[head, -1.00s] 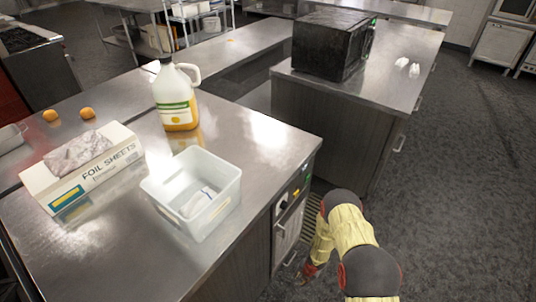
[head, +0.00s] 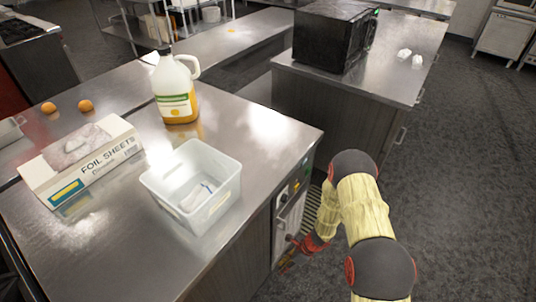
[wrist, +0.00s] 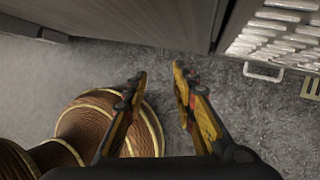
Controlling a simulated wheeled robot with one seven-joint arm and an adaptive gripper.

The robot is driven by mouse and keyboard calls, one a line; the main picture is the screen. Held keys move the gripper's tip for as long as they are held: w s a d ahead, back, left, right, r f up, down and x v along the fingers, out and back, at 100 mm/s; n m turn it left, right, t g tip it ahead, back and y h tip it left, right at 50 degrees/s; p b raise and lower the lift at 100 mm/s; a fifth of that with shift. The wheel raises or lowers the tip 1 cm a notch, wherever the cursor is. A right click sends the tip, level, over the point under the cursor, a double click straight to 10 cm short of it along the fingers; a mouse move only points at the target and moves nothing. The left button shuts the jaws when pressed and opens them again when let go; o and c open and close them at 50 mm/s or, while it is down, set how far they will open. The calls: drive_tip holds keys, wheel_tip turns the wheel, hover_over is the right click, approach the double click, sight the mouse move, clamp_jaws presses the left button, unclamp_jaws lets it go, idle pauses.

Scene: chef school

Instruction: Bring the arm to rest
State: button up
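My gripper (wrist: 160,75) is open and empty in the wrist view, its two fingers apart over the grey floor. In the head view my gripper (head: 287,262) is small and low, beside the front of the steel counter (head: 255,115) and below its top. My arm is folded at the lower right, over the floor to the right of the counter.
A clear plastic bin (head: 195,222), a foil sheets box (head: 85,170) and a jug (head: 175,92) stand on the counter. Two oranges (head: 85,105) lie behind. A black microwave (head: 330,38) is on another counter. Floor (head: 470,180) on the right is clear.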

drive_tip(key=s+d+r+n+g+h, duration=0.15)
drive_tip(key=r+n, duration=0.55)
drive_tip(key=r, duration=0.8)
drive_tip(key=s+d+r+n, duration=0.1)
drive_tip(key=s+r+n, duration=0.2)
drive_tip(key=r+n, duration=0.75)
drive_tip(key=s+d+r+n+t+h, duration=0.1)
drive_tip(key=s+d+r+t, duration=0.1)
drive_tip(key=r, duration=1)
drive_tip(key=s+d+r+n+t+h+p, duration=0.1)
drive_tip(key=s+d+r+n+t+h, duration=0.1)
drive_tip(key=s+r, duration=0.5)
drive_tip(key=s+d+r+n+t+h+p, duration=0.1)
drive_tip(key=s+d+r+t, duration=0.3)
drive_tip(key=r, duration=1.4)
drive_tip(key=shift+s+d+r+n, duration=0.2)
drive_tip(key=shift+s+d+n, duration=0.15)
drive_tip(key=shift+d+n, duration=0.45)
drive_tip(key=shift+d+h, duration=0.15)
drive_tip(key=shift+h, duration=0.1)
